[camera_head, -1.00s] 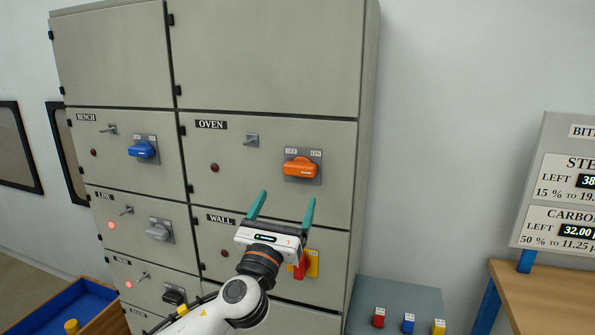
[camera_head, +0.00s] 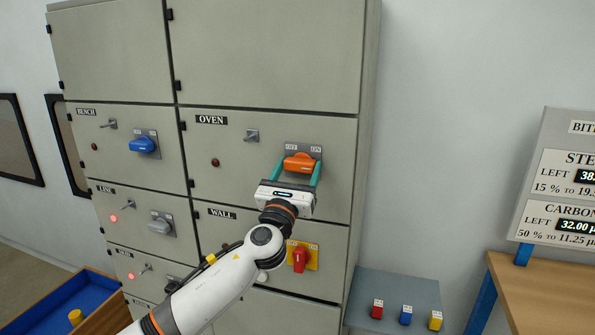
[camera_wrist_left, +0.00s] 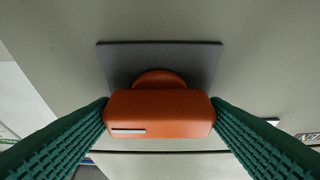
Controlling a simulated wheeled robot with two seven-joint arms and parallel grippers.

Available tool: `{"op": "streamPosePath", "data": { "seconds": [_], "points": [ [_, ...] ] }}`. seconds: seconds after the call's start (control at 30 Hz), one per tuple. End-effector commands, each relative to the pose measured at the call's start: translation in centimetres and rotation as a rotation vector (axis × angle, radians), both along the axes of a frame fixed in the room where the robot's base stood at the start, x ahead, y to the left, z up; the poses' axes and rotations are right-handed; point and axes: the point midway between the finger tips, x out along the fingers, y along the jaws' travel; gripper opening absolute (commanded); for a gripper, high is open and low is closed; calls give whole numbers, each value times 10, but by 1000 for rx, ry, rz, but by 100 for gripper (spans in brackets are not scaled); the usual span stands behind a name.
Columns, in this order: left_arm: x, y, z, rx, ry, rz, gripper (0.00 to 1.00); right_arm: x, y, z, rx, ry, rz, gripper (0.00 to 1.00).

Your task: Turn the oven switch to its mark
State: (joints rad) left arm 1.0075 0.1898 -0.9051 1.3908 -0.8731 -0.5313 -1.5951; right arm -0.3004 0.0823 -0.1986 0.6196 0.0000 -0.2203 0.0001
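The oven switch (camera_head: 300,162) is an orange handle on a grey plate, under the OVEN label (camera_head: 211,120). OFF is printed at the plate's upper left and ON at its upper right. The handle lies about level. In the left wrist view the oven switch (camera_wrist_left: 160,115) fills the middle, with a white line near its left end. My left gripper (camera_head: 299,166) reaches up to it from below, one green finger at each end. In the wrist view both fingers meet the handle's ends with no visible gap. My right gripper is out of view.
A red switch on a yellow plate (camera_head: 300,258) sits below, close to my left arm. A blue switch (camera_head: 142,145) and a grey switch (camera_head: 158,226) are on the left column. A grey stand (camera_head: 395,290) with coloured blocks and a wooden table (camera_head: 545,290) are at the right.

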Motion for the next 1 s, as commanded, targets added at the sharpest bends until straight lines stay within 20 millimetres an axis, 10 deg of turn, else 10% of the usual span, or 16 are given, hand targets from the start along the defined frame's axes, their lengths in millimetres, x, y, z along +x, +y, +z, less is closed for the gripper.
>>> {"op": "streamPosePath", "data": {
  "seconds": [0.17,1.0],
  "points": [
    [0,0,0,0,0,0,41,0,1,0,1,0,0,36],
    [-1,-4,-1,-434,143,-1,41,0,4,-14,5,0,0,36]
  ]
}}
